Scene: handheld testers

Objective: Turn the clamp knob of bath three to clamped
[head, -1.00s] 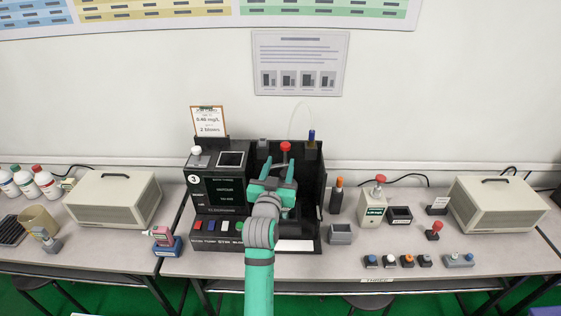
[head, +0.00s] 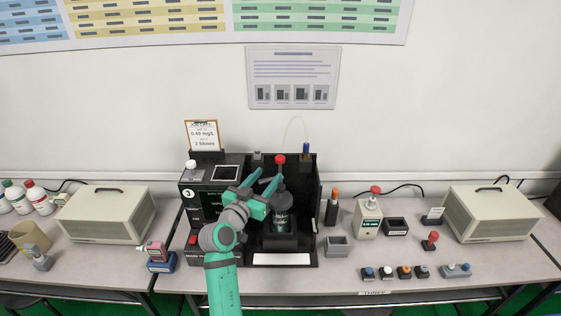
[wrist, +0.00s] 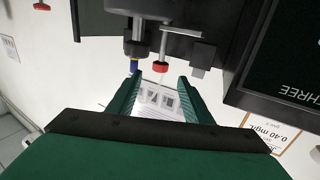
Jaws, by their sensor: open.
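Bath three is the black unit (head: 196,215) marked 3 in the head view, with a dark open bay at its right. A red knob (head: 280,159) tops an upright stem over the bay; I take it as the clamp knob. The wrist view shows a red knob (wrist: 160,67) on a stem beside a grey bar, just beyond the finger tips. My gripper (head: 267,182) is open and empty, left of the stem and a little below the red knob. In the wrist view my gripper (wrist: 157,92) has nothing between its fingers. A dark vessel (head: 281,222) stands in the bay.
A sign card (head: 202,134) stands on the unit's back left. A blue-topped post (head: 306,150) is at the bay's back right. Small coloured-top pieces line the bench front.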

